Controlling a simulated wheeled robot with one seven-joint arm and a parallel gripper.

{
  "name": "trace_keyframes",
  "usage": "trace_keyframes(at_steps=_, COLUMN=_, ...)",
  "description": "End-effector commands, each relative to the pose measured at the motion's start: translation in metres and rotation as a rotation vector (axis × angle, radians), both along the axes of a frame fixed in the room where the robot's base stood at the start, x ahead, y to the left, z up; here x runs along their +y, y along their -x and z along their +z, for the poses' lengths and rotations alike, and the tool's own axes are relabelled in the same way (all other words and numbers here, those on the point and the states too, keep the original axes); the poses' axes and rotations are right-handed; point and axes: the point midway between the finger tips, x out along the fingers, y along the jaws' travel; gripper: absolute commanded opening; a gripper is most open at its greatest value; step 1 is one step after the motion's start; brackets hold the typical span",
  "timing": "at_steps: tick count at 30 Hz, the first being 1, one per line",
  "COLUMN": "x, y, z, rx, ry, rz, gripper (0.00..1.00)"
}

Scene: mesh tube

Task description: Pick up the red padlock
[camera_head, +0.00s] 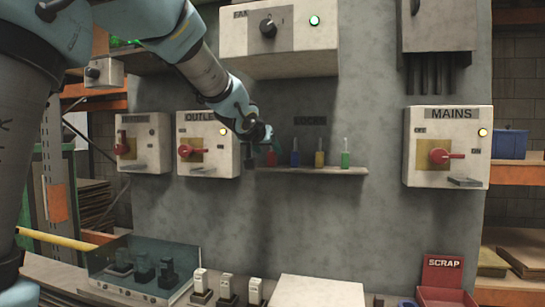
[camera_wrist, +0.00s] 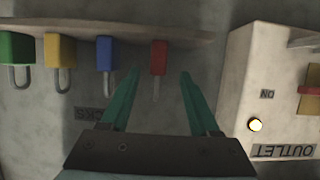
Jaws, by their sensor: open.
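The red padlock (camera_head: 271,158) stands at the left end of a small wall shelf (camera_head: 335,171), partly hidden by my gripper (camera_head: 268,146) in the head view. In the wrist view, which is upside down, the red padlock (camera_wrist: 159,56) has its shackle pointing away from the shelf. My gripper (camera_wrist: 160,72) is open, with one green finger on each side of the padlock's line. Both fingers look apart from the padlock. How deep the fingertips reach is hard to tell.
Blue (camera_head: 295,158), yellow (camera_head: 319,158) and green (camera_head: 345,159) padlocks stand along the shelf to the right. The outlet switch box (camera_head: 208,145) juts out close on the left. A larger control box (camera_head: 278,40) hangs above.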

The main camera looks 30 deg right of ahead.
Motion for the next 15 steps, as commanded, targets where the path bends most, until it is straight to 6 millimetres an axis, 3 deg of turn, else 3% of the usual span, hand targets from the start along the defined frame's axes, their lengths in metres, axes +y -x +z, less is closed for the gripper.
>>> trace_keyframes(at_steps=6, x=-0.023, y=-0.016, z=-0.012, rx=0.001, ry=-0.006, rz=-0.002, gripper=0.62)
trace_keyframes(at_steps=15, x=-0.034, y=-0.031, z=-0.020, rx=0.001, ry=-0.002, rz=0.000, gripper=0.62)
